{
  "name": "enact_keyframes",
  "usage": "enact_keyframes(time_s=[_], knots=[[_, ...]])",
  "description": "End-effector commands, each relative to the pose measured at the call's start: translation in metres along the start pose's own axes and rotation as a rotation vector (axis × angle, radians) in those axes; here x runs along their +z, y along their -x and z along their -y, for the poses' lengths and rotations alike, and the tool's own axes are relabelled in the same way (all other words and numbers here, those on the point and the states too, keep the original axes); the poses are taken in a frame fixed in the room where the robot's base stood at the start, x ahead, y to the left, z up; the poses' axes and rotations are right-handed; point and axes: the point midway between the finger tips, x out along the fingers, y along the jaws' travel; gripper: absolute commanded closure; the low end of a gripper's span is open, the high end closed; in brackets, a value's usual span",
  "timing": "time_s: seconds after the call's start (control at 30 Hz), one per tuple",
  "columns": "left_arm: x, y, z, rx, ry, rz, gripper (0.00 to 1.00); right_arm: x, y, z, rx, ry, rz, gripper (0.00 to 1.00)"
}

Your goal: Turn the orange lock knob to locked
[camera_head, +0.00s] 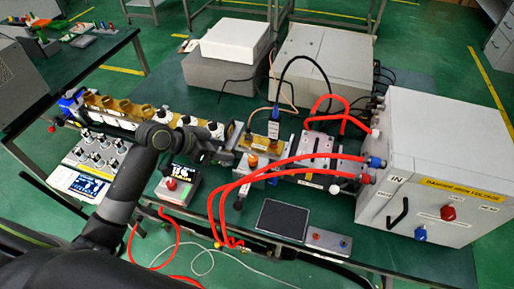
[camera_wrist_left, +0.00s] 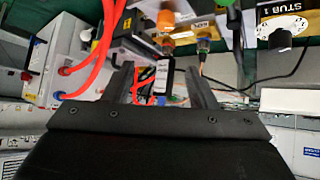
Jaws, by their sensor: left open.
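A small orange knob (camera_head: 252,161) sits on the waveguide line in the middle of the bench, just right of my left gripper (camera_head: 232,156). In the left wrist view an orange knob (camera_wrist_left: 165,20) shows at the top centre, with another orange part (camera_wrist_left: 168,45) just below it. I cannot read from these frames which way the knob is turned. My left gripper shows in the left wrist view (camera_wrist_left: 160,82) with its two dark fingers apart and nothing clearly between them. The orange parts lie beyond the fingertips. My right gripper is not in view.
A grey high-voltage cabinet (camera_head: 430,165) stands at the right, with red hoses (camera_head: 300,160) running from it across the bench. A black pad (camera_head: 282,219) lies in front. A box with a red button (camera_head: 178,185) and a knob panel (camera_head: 98,150) stand on the left.

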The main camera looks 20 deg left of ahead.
Motion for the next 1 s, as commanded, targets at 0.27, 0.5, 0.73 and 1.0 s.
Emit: enact_keyframes(time_s=[0.27, 0.5, 0.73, 1.0], knots=[[0.009, -0.008, 0.002, -0.026, -0.060, 0.048, 0.48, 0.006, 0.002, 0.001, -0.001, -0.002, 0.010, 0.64], [0.010, -0.048, 0.002, -0.022, -0.056, 0.046, 0.48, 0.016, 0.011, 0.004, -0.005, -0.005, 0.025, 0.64], [0.011, -0.087, 0.003, -0.023, -0.058, 0.047, 0.48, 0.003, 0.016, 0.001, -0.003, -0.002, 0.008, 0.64], [0.014, -0.127, 0.005, -0.023, -0.057, 0.047, 0.48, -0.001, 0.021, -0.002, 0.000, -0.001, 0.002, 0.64]])
